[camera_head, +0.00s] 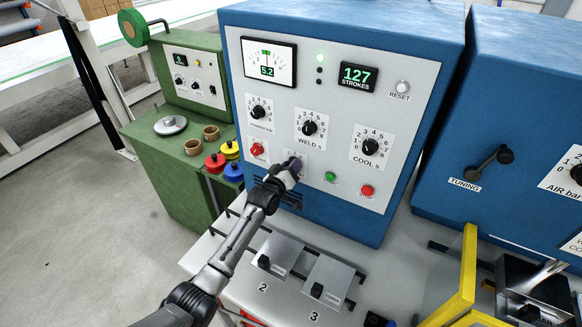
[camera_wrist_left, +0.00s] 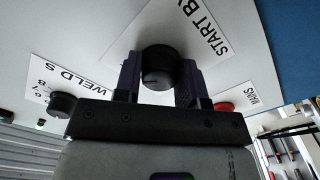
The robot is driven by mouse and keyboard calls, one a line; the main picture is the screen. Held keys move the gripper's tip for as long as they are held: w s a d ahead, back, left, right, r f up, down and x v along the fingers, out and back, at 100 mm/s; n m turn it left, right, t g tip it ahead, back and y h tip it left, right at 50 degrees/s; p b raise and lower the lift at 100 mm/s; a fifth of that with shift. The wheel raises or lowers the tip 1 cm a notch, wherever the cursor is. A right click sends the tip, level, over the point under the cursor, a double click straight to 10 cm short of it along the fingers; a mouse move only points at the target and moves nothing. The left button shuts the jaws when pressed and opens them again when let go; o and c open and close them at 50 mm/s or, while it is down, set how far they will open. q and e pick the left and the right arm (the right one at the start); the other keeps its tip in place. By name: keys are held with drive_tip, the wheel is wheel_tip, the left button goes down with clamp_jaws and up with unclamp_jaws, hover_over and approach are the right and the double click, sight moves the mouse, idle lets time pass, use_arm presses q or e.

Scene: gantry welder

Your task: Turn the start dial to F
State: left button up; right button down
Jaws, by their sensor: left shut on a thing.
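The start dial (camera_wrist_left: 158,62) is a round black knob in front of a white plate (camera_wrist_left: 190,35) lettered "START BY", with the rest of the lettering cut off. In the head view the dial is hidden behind my left gripper (camera_head: 293,165), at the lower middle of the blue cabinet's grey panel (camera_head: 320,95). In the left wrist view the two dark fingers of my left gripper (camera_wrist_left: 159,82) stand on either side of the dial, shut on it. No F mark shows, and I cannot tell which position the dial points to. My right gripper is not in view.
The WELD S dial (camera_head: 309,128) sits just above, the COOL S dial (camera_head: 370,147) to the right, and a red MAINS knob (camera_head: 256,150) to the left. Green (camera_head: 330,177) and red (camera_head: 367,190) buttons lie close right of the gripper.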

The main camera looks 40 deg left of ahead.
use_arm(q)
drive_tip(key=o, duration=0.9)
drive_tip(key=shift+s, duration=0.1)
drive_tip(key=s, duration=0.4)
drive_tip(key=s+d, duration=0.1)
drive_tip(key=s, duration=0.4)
drive_tip(key=s+d+b, duration=0.1)
drive_tip(key=s, duration=0.3)
drive_tip(key=shift+s+d, duration=0.1)
drive_tip(key=shift+s, duration=0.15)
